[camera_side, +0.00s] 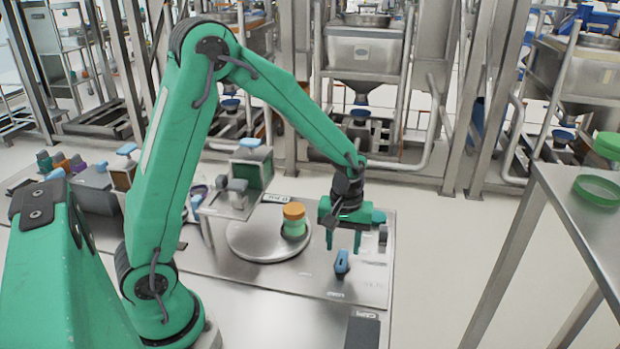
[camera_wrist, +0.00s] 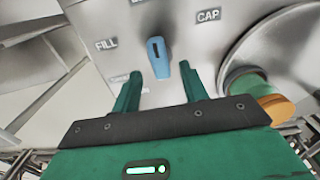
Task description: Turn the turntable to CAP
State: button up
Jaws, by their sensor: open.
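A blue selector knob (camera_side: 342,262) stands on the steel panel. In the wrist view the knob (camera_wrist: 158,58) points up the picture, with a dark line on it. The FILL label (camera_wrist: 106,44) is at its left, the CAP label (camera_wrist: 208,16) at its upper right, and another label is cut off at the top. My gripper (camera_side: 344,246) points down just above the knob. Its open fingers (camera_wrist: 159,74) lie on either side of the knob's near end, apparently not touching it. The round turntable (camera_side: 245,243) carries a green jar with an orange lid (camera_side: 293,220); it shows partly in the wrist view (camera_wrist: 240,60).
A steel stand with a green-windowed box (camera_side: 250,168) rises behind the turntable. A dark pad (camera_side: 362,333) lies at the panel's front. A side table (camera_side: 590,220) with green rings is at right. Steel hoppers and frames fill the background.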

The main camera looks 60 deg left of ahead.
aim_at(342, 262)
jog(key=shift+f, duration=1.45)
jog(key=shift+c, duration=0.4)
grip_shut()
jog(key=shift+m, duration=0.4)
jog(key=m, duration=1.2)
